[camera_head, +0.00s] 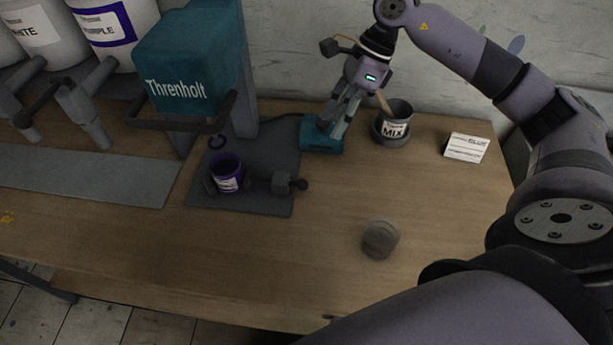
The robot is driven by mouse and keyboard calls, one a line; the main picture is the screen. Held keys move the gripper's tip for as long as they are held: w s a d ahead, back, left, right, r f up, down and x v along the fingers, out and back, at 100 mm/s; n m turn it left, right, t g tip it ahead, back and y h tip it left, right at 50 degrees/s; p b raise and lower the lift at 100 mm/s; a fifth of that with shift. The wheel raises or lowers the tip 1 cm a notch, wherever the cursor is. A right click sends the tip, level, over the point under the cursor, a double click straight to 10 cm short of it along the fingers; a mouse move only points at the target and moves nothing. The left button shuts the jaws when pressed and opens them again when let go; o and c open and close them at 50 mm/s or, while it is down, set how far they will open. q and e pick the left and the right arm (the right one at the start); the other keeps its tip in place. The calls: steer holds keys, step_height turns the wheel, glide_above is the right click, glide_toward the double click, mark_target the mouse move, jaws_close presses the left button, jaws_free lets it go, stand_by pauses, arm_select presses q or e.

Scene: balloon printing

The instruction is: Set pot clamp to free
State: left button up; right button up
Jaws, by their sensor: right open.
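A small purple pot (226,174) with a white label stands upright on the dark base plate (250,198) of the teal machine. The pot clamp (283,183), a grey block with a dark knob at its right end, sits on the plate to the right of the pot. Its setting is too small to tell. My right gripper (335,122) is open and points down at the teal block (319,145) behind and right of the clamp. I cannot tell whether its fingers touch the block. My left gripper is not in view.
The teal Threnholt machine (180,60) rises at the left, beside paint tubs with taps (45,35). A grey MIX pot (394,126) holding a stick and a white card (466,148) stand right of my gripper. A round grey object (380,239) stands in front. The front right tabletop (440,210) is clear.

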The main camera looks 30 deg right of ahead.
steer(key=p, duration=0.4)
glide_toward(305, 180)
steer(key=x, duration=0.8)
steer(key=shift+s+a, duration=0.1)
steer(key=shift+x, duration=0.75)
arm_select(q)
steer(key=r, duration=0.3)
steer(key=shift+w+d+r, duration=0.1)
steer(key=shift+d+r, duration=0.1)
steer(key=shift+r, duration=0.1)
arm_select(e)
steer(key=shift+c, duration=0.3)
jaws_close()
